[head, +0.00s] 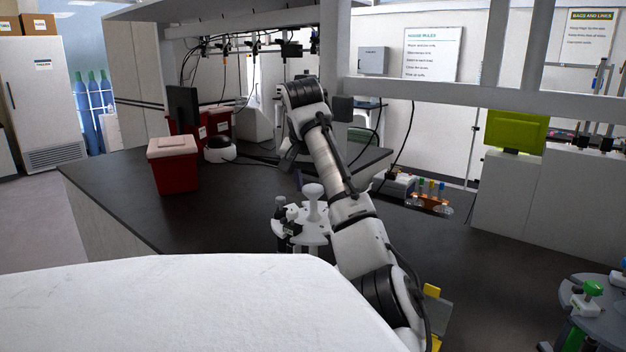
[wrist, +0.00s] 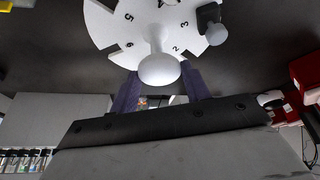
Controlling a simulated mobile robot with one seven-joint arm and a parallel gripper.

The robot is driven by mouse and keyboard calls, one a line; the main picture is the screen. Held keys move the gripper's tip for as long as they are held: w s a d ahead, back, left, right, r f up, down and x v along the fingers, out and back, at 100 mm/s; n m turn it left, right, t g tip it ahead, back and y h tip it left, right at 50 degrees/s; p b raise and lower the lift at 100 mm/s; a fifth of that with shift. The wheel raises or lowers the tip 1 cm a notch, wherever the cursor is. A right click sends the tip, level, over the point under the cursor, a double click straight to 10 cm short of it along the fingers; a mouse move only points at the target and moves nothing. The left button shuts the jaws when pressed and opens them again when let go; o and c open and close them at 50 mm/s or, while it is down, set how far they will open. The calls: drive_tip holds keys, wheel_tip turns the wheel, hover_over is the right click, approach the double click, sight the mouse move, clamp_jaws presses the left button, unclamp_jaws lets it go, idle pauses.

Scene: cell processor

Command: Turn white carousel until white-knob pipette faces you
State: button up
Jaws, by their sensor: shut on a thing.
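The white carousel (head: 312,238) stands on the dark bench, left of my arm. In the wrist view its numbered disc (wrist: 118,28) fills the top, with a white central post and rounded knob (wrist: 160,69). My gripper (wrist: 160,76) has purple fingers on both sides of this knob and is shut on it. In the head view, dark pipettes with pale knobs (head: 281,203) sit on the carousel's left and near side. The fingertips are mostly hidden there.
A red bin with a pale lid (head: 173,170) stands left on the bench. An orange rack with coloured-cap tubes (head: 428,200) lies right of my arm. Another carousel with a green-knobbed pipette (head: 592,288) is at the lower right.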

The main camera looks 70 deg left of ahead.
idle(0.4)
drive_tip(key=o, duration=1.4)
drive_tip(key=v, duration=1.4)
drive_tip(key=shift+b, duration=0.4)
drive_tip(key=shift+f, duration=0.1)
